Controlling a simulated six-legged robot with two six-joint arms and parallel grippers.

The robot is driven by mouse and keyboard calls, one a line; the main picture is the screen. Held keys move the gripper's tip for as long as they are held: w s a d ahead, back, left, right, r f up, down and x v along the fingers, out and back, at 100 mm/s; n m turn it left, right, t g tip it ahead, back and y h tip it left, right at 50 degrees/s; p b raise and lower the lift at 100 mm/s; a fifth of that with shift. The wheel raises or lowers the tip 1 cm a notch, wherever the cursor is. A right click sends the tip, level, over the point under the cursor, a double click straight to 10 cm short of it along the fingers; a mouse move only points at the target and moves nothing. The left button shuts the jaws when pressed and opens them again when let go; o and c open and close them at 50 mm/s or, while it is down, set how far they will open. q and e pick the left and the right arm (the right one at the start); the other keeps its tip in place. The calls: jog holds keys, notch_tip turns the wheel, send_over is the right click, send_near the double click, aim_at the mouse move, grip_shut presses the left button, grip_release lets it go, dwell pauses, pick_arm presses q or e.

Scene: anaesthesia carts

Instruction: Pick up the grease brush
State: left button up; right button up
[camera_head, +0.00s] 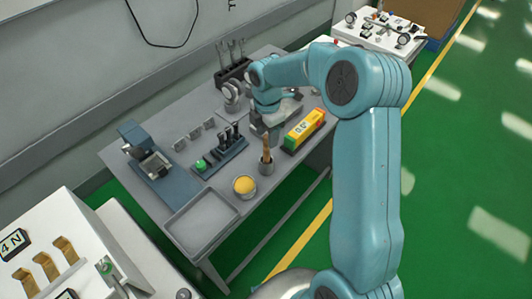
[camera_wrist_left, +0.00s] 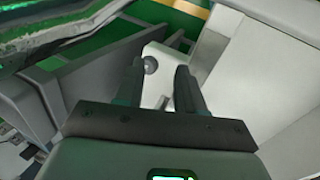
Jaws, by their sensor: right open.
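A brush with a wooden handle, which looks like the grease brush (camera_head: 266,145), stands upright in a small metal cup (camera_head: 266,166) on the grey workbench. My right gripper (camera_head: 258,128) is just behind the brush handle, seen from above. It is open, and its fingers are partly hidden by its own body. I cannot tell whether it touches the handle. My left gripper (camera_wrist_left: 157,82) shows in the left wrist view, with its two fingers apart and nothing between them. The brush is not in that view.
A yellow-filled tin (camera_head: 244,186) and an empty grey tray (camera_head: 202,220) stand in front of the cup. A blue device (camera_head: 151,161) stands farther left.

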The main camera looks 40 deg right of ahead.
aim_at(266, 154)
notch_tip(266, 154, down, 3)
jog(key=shift+w+f, duration=0.1)
jog(key=shift+f, duration=0.1)
jog(key=shift+r, duration=0.1)
jog(key=c, duration=0.7)
grip_shut()
